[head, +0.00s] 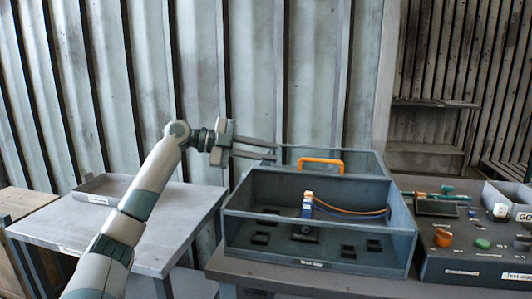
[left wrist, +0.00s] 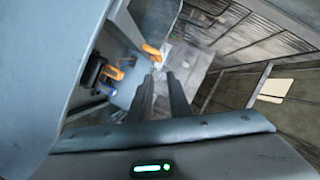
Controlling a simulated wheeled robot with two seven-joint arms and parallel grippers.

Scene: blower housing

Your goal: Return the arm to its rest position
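My left arm comes in from the lower left in the head view. My left gripper (head: 275,151) is raised in the air, pointing right, in front of the corrugated wall and near the back left of the grey housing (head: 320,268). Its two fingers are apart with nothing between them. In the left wrist view the fingers (left wrist: 160,76) also show apart and empty. My right gripper is not in view.
The open housing on the table holds a blue part (head: 307,208) with orange wires and several black sockets. An orange handle (head: 320,161) stands behind it. A side table (head: 165,250) with a tray (head: 95,193) is left. A grey panel (head: 470,268) with colored parts is right.

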